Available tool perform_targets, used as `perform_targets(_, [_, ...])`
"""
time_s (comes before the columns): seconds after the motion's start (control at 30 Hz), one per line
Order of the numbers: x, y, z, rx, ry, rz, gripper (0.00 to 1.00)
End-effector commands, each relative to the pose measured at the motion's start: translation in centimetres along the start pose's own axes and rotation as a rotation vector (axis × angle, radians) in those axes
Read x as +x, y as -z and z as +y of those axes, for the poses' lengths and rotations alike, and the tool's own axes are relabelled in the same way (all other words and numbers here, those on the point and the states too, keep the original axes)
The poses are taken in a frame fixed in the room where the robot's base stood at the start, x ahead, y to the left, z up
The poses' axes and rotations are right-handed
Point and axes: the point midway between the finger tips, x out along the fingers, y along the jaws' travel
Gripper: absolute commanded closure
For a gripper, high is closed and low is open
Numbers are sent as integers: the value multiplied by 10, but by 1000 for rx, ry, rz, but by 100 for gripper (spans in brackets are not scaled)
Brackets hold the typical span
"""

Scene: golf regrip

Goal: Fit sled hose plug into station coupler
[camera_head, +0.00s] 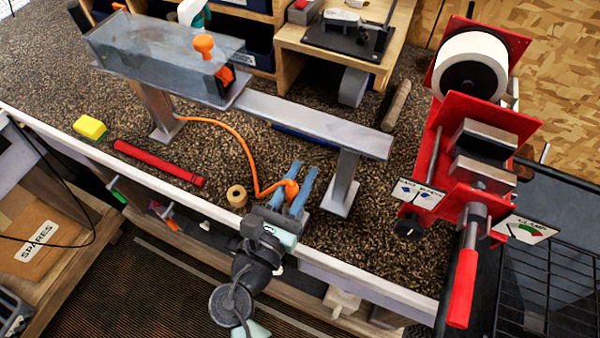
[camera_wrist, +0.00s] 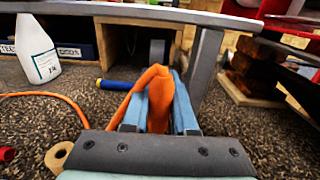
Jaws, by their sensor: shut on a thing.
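My gripper (camera_head: 301,172) has two blue fingers and is low over the dark gravelly bench top, near its front edge. It is shut on the orange hose plug (camera_head: 290,189), which also shows between the fingers in the wrist view (camera_wrist: 156,95). The orange hose (camera_head: 233,136) runs from the plug back to the left, under the grey rail (camera_head: 305,122). The sled, with an orange knob (camera_head: 204,44), is by a clear box at the rail's left end. I cannot surely pick out the station coupler; the plug's tip is partly hidden by the fingers.
A rail leg (camera_head: 340,185) stands close right of my gripper. A tan roll (camera_head: 237,196), a red tube (camera_head: 158,162) and a yellow sponge (camera_head: 90,128) lie to the left. A red vise (camera_head: 480,150) stands at the right. A wooden shelf (camera_head: 340,45) is behind the rail.

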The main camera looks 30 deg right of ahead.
Motion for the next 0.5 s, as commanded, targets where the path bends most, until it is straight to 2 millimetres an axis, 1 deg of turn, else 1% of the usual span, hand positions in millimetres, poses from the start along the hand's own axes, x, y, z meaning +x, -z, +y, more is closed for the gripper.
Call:
perform_targets(0.2, [0,6,0,-1,0,-1,100])
perform_targets(0.23, [0,5,0,-1,0,-1,70])
perform_targets(0.4, [0,5,0,0,0,-1,40])
perform_targets(0.5, [0,5,0,0,0,0,40])
